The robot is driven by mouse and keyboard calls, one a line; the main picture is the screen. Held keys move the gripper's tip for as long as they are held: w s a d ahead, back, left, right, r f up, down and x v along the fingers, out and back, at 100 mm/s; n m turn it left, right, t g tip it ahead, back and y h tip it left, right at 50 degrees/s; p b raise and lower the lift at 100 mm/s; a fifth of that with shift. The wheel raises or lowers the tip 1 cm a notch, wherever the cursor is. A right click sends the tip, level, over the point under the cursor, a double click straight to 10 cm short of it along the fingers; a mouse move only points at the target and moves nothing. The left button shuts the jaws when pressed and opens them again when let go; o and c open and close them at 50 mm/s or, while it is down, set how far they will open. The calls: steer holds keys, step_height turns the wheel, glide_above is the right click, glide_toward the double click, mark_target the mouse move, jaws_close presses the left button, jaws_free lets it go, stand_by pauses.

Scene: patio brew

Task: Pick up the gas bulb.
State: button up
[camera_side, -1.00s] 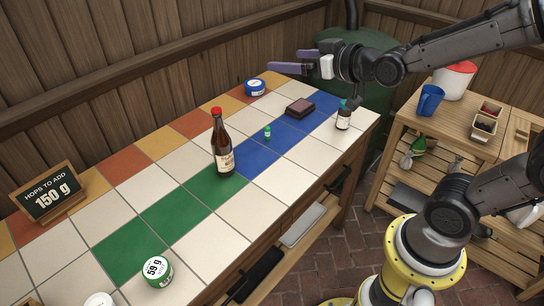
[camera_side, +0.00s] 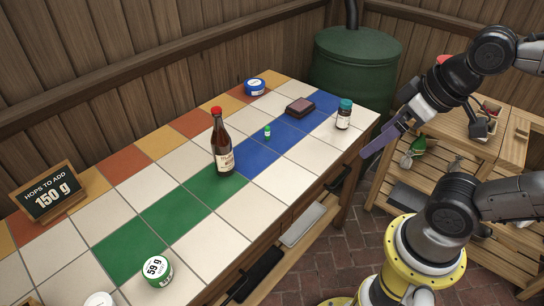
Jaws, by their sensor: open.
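My gripper (camera_side: 384,139) has purple fingers that point down and left, just off the right end of the tiled table (camera_side: 205,255). The fingers overlap in this view and nothing shows between them. I cannot make out a gas bulb for sure. A small green-topped piece (camera_side: 267,131) stands on a tile near the middle of the table.
A tall brown bottle (camera_side: 221,147) stands mid-table. A brown block (camera_side: 300,107), a blue tin (camera_side: 255,86), a green 59 g tin (camera_side: 158,270) and a 150 g sign (camera_side: 47,192) are also there. A wooden side table (camera_side: 490,150) is partly hidden by my arm.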

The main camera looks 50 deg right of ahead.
steer(key=c, duration=0.7)
steer(key=shift+o, duration=0.2)
